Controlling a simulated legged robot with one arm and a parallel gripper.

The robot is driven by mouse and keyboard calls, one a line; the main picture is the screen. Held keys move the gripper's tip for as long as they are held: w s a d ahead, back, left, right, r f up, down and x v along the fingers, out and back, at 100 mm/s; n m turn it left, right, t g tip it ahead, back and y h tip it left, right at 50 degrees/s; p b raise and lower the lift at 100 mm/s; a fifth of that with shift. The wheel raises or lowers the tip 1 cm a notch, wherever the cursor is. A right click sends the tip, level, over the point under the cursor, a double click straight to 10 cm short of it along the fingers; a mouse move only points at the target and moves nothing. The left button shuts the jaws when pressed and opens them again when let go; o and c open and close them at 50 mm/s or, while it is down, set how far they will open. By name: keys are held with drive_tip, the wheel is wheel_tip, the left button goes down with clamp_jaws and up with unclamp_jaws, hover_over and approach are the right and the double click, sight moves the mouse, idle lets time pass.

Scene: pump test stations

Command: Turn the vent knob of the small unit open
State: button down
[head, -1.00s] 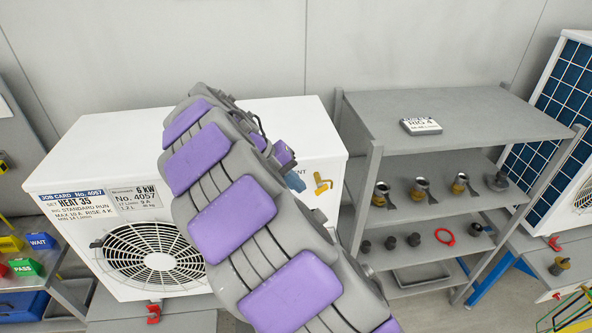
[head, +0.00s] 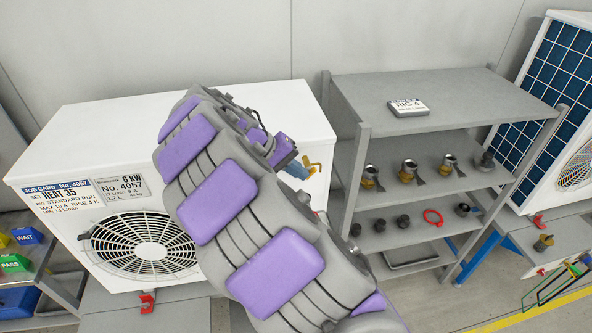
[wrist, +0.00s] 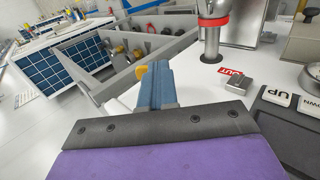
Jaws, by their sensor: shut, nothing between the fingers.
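The small white unit (head: 90,130), marked 6 kW, stands left of centre in the head view with a fan grille on its front. The yellow vent knob (head: 314,166) sits on the right part of its front, partly hidden by my gripper. My gripper (head: 299,169), with blue-grey fingers, is shut and empty right beside the knob. In the wrist view the fingers (wrist: 156,84) point away from the camera, and a bit of yellow (wrist: 141,71), likely the knob, shows at their tips. I cannot tell whether they touch it.
A grey shelf (head: 430,95) with several brass fittings stands to the right of the unit. WAIT and PASS blocks (head: 28,236) lie at the far left. My arm covers part of the unit's front.

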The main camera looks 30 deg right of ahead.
drive_tip(key=f+h, duration=0.1)
drive_tip(key=f+g+h+b, duration=0.1)
drive_tip(key=h, duration=0.1)
drive_tip(key=shift+s+a, duration=0.1)
drive_tip(key=shift+s+f, duration=0.15)
drive_tip(key=shift+f, duration=0.3)
idle(0.7)
drive_tip(key=shift+r, duration=0.1)
